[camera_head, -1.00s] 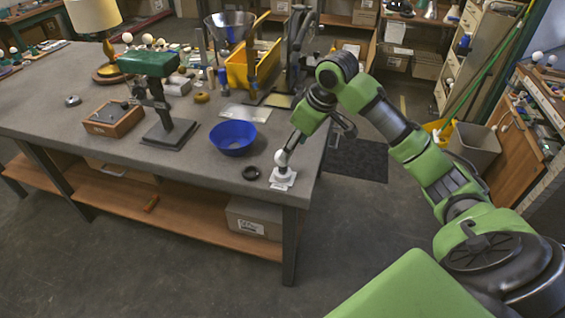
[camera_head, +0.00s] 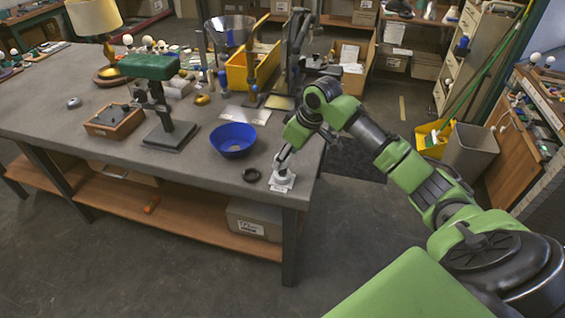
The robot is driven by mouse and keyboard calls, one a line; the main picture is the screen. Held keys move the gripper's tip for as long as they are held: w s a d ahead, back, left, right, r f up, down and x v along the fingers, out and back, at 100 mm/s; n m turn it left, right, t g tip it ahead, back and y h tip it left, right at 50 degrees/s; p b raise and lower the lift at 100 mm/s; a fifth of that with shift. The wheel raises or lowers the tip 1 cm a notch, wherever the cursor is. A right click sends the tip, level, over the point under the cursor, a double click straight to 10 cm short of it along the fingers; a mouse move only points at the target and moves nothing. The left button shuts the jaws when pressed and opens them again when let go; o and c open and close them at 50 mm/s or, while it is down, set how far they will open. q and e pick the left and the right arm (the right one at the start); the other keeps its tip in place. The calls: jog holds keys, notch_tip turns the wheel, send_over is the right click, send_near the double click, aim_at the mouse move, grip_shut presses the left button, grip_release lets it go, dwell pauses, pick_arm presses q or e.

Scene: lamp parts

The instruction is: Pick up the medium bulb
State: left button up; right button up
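A small white stand (camera_head: 281,184) is at the table's front right corner. In the earlier frame a white round bulb showed on it. Now the fingers of my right gripper (camera_head: 281,166) are down at that spot and mostly hide the bulb. The view is too small to tell whether the fingers are shut on the bulb or only around it. Several other white round bulbs (camera_head: 148,40) stand at the table's back left. My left gripper is not in view.
A dark ring (camera_head: 251,175) lies just left of the stand. A blue bowl (camera_head: 233,139), a green-topped stand (camera_head: 150,67), a wooden box (camera_head: 114,121) and a yellow bin (camera_head: 238,72) stand further back. The table's front right edge is close to my gripper.

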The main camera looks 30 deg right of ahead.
jog(key=shift+x, duration=1.55)
jog(key=shift+r, duration=0.1)
jog(key=c, duration=1)
jog(key=shift+r, duration=0.1)
